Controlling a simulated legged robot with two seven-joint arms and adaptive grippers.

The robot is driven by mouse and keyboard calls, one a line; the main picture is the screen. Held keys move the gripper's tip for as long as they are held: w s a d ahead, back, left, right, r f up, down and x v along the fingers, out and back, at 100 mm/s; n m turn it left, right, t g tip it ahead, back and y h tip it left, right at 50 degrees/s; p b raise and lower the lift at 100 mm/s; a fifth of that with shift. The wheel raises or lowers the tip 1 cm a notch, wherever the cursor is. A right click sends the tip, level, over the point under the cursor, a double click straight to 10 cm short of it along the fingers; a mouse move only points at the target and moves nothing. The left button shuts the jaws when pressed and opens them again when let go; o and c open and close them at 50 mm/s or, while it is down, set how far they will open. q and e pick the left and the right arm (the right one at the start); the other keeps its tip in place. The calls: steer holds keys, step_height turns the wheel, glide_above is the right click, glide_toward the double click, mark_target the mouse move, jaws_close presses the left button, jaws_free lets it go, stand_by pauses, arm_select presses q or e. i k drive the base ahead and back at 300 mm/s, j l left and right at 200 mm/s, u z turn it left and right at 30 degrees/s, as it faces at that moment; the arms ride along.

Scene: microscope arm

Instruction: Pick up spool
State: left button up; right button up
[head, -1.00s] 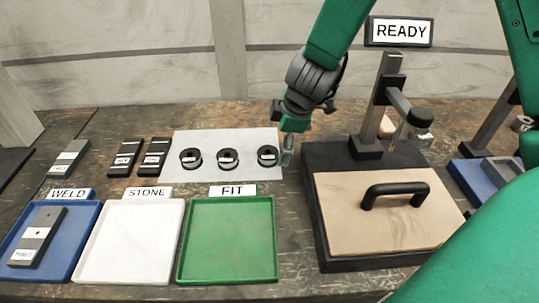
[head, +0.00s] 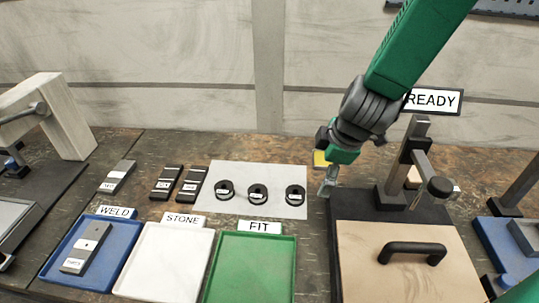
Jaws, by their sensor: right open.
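Three black spools with white labels stand in a row on a pale grey mat (head: 235,171): the left spool (head: 225,191), the middle spool (head: 257,194) and the right spool (head: 295,195). My right gripper (head: 327,189) hangs from the green arm just right of the right spool and the mat's right edge. Its fingers point down, apart from the spool, and it is open with nothing seen between the fingers. My left gripper is not in view.
The microscope stand (head: 402,265) with a black handle and READY sign (head: 433,101) is close on the right. Blue WELD (head: 57,262), white STONE (head: 165,262) and green FIT (head: 250,270) trays lie in front. Dark blocks (head: 166,182) lie left of the mat.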

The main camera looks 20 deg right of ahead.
mark_target(295, 196)
steer(key=k, duration=1)
